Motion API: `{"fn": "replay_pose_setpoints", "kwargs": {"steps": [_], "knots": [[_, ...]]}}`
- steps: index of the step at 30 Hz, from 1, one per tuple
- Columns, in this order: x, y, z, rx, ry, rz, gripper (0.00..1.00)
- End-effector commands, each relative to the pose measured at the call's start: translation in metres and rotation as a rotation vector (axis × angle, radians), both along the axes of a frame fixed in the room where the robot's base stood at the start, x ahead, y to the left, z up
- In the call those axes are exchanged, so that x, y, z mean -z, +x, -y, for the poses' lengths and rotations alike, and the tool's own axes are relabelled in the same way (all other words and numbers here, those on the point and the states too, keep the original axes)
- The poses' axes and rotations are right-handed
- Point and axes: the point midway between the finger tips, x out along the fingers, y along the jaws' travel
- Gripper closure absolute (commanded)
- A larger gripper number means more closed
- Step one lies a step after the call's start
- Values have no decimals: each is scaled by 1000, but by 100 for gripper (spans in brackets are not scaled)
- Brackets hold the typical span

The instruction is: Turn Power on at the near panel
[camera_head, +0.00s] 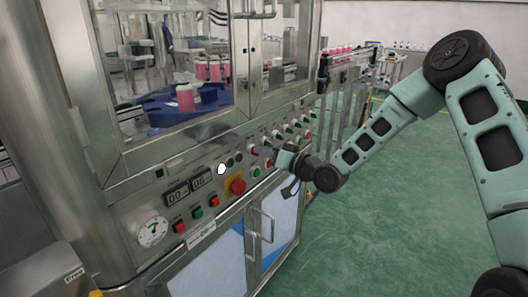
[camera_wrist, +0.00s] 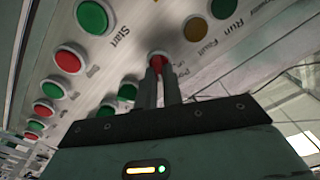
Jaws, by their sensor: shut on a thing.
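The near panel (camera_head: 205,212) is the sloped steel front of the machine in the head view. In the wrist view, a small red knob (camera_wrist: 158,54) sits on this panel, beside a partly hidden label that seems to begin with "Po". My gripper (camera_wrist: 159,76) has its two narrow fingers close together on the red knob, with their tips at the panel face. In the head view, my gripper (camera_head: 277,158) reaches the panel from the right, and its fingertips are too small to make out. The knob's turned position is not clear.
A green Start button (camera_wrist: 92,17), an amber Fault lamp (camera_wrist: 197,28) and a green Run lamp (camera_wrist: 223,8) surround the knob. A red emergency stop (camera_head: 237,186) projects from the panel to the left. Glass doors stand above; green floor (camera_head: 400,210) is clear at right.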

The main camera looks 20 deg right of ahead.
Motion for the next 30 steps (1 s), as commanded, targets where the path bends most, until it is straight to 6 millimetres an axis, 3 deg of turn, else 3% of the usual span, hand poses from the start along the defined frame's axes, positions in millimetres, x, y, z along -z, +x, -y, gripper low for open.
{"fn": "replay_pose_setpoints", "kwargs": {"steps": [8, 9, 11, 22, 30], "knots": [[2, -1, 0, 0, 0, -5, 100], [2, -1, 0, 0, 0, -5, 83], [1, 0, 0, 1, 0, -3, 70], [1, -4, 4, 1, -1, -2, 70], [1, -43, 33, 3, -2, -2, 70]]}}
